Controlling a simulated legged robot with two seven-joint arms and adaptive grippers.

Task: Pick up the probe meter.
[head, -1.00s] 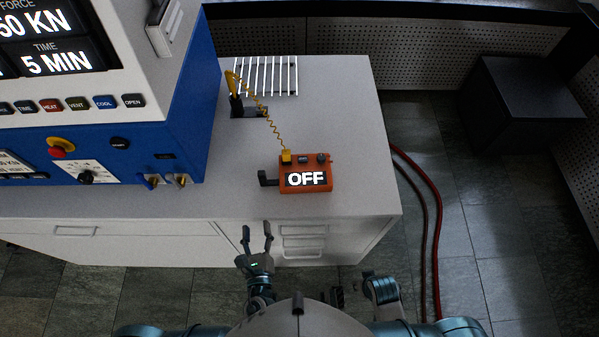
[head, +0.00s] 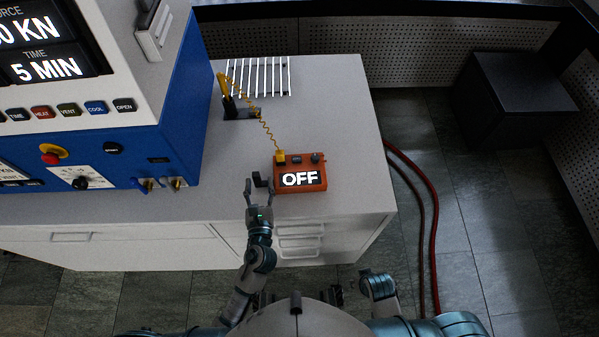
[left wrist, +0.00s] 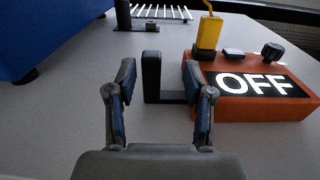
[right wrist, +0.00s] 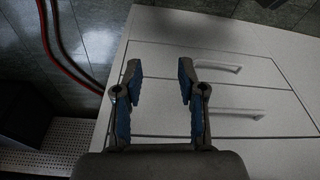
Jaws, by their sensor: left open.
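The probe meter (head: 301,186) is an orange box with a lit "OFF" display, standing near the front edge of the white bench. A black L-shaped handle sticks out from its left side; the meter also shows in the left wrist view (left wrist: 250,108). A yellow probe is joined to it by a coiled yellow cord. My left gripper (head: 259,187) is open at the handle. In the left wrist view its fingers (left wrist: 159,78) stand either side of the upright handle post, apart from it. My right gripper (right wrist: 159,68) is open and empty, facing the drawer fronts.
The blue and white press (head: 110,150) stands left of the meter. A black stand (head: 241,113) holding the yellow probe and a white rack (head: 258,76) are behind it. Red hoses (head: 434,230) run along the floor at right. The bench right of the meter is clear.

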